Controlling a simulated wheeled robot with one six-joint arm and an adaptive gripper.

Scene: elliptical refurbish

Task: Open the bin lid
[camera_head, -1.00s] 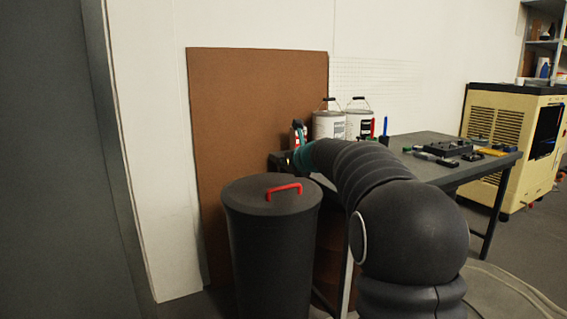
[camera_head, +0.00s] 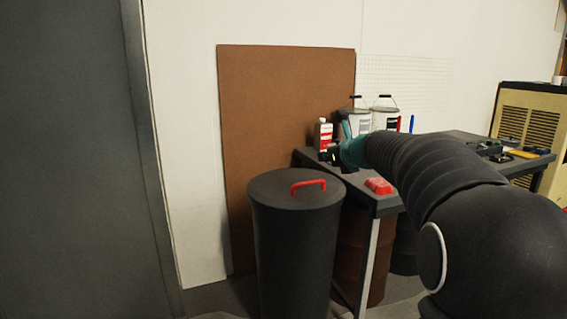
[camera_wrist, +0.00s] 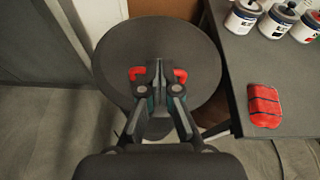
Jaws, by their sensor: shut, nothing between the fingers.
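The bin (camera_head: 296,255) is a tall dark grey cylinder standing on the floor. Its round flat lid (camera_head: 270,190) is on and closed, with a red handle (camera_head: 308,185) on top. In the wrist view the lid (camera_wrist: 150,45) lies below my gripper (camera_wrist: 157,66), and the red handle (camera_wrist: 180,75) shows on both sides of the fingers, its middle hidden by them. My gripper is shut and empty. In the head view my gripper (camera_head: 326,156) is above and behind the lid, near the table corner, apart from the handle.
A dark table (camera_head: 360,187) stands right of the bin, with a red object (camera_head: 379,186), a red-and-white bottle (camera_head: 323,133) and paint cans (camera_head: 384,115) on it. A brown board (camera_head: 285,110) leans on the wall behind. Floor left of the bin is clear.

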